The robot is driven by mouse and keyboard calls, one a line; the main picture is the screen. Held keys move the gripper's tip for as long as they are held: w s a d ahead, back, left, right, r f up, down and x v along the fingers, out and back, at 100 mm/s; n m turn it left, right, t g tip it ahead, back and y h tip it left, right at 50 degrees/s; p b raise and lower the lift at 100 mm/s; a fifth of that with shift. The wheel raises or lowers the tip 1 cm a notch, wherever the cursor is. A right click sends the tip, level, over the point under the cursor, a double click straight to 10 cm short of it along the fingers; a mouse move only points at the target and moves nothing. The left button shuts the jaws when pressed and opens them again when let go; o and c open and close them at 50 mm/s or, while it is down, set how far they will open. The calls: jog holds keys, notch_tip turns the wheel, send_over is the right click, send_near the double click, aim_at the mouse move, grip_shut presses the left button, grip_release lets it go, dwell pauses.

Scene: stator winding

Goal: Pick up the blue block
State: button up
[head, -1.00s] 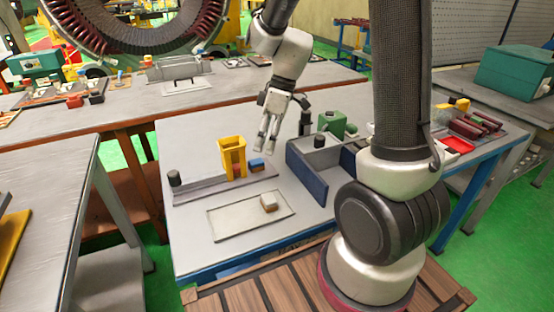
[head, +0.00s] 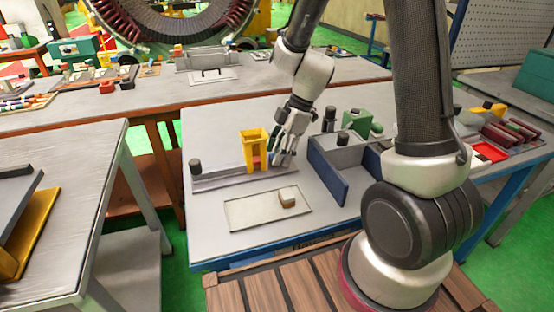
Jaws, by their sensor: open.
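The blue block (head: 275,158) sits on the grey strip just right of the yellow holder (head: 254,150). It is small and mostly hidden by my fingers. My gripper (head: 281,159) is open and points down at the block, with its fingertips low around or right beside it. I cannot tell whether the fingers touch it.
A white tray (head: 238,214) with a white and brown block (head: 287,197) lies in front. A blue-grey open bin (head: 327,172) stands close right of my gripper. A dark cylinder (head: 195,167) stands at the strip's left end. The table's back left is clear.

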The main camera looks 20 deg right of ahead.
jog(key=shift+a+f, duration=0.1)
jog(key=shift+f, duration=0.1)
jog(key=c, duration=1.1)
